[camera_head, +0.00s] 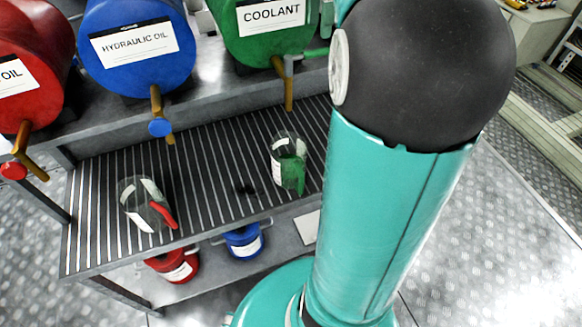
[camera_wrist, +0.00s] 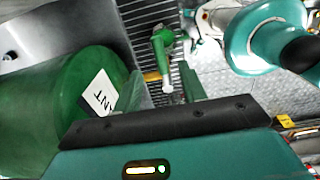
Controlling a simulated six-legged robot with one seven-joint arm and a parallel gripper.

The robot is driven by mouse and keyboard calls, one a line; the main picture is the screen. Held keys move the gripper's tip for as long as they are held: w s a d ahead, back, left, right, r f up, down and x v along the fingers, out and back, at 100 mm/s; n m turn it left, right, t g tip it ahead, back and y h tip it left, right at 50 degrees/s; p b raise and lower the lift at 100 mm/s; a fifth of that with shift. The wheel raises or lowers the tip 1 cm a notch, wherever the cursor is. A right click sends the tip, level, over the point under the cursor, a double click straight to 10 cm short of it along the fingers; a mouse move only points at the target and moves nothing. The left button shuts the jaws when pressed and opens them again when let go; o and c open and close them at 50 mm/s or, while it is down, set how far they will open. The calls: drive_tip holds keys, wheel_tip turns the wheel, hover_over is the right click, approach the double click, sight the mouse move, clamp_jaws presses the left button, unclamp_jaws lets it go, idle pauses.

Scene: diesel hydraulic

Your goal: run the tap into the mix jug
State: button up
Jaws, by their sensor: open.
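The green coolant drum (camera_head: 268,38) has a brass tap (camera_head: 288,92) pointing down over the slatted rack. A clear jug with a green handle (camera_head: 289,162) stands upright on the rack near this tap's outlet. It also shows in the wrist view (camera_wrist: 163,45). A second clear jug with a red handle (camera_head: 146,203) stands further left. I cannot tell from labels which is the mix jug. My gripper (camera_wrist: 165,90) is open by the coolant tap, with brass (camera_wrist: 152,76) showing between its fingers. Contact is unclear. In the head view my arm hides most of the gripper.
A blue hydraulic oil drum (camera_head: 137,68) and a red oil drum (camera_head: 30,100), each with a tap, stand left on the same shelf. Red (camera_head: 172,265) and blue (camera_head: 243,240) containers sit below the rack (camera_head: 215,180). Floor is open at right.

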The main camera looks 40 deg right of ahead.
sight(318, 50)
wheel_tip(318, 50, up, 6)
drive_tip(key=shift+f, duration=0.1)
drive_tip(key=shift+c, duration=0.4)
drive_tip(key=f, duration=0.3)
drive_tip(key=f+t, duration=0.1)
drive_tip(key=f, duration=0.3)
drive_tip(key=f+t, duration=0.1)
drive_tip(key=f, duration=0.3)
drive_tip(key=shift+s+f+h, duration=0.1)
drive_tip(key=shift+s+h, duration=0.15)
drive_tip(key=shift+h, duration=0.05)
clamp_jaws()
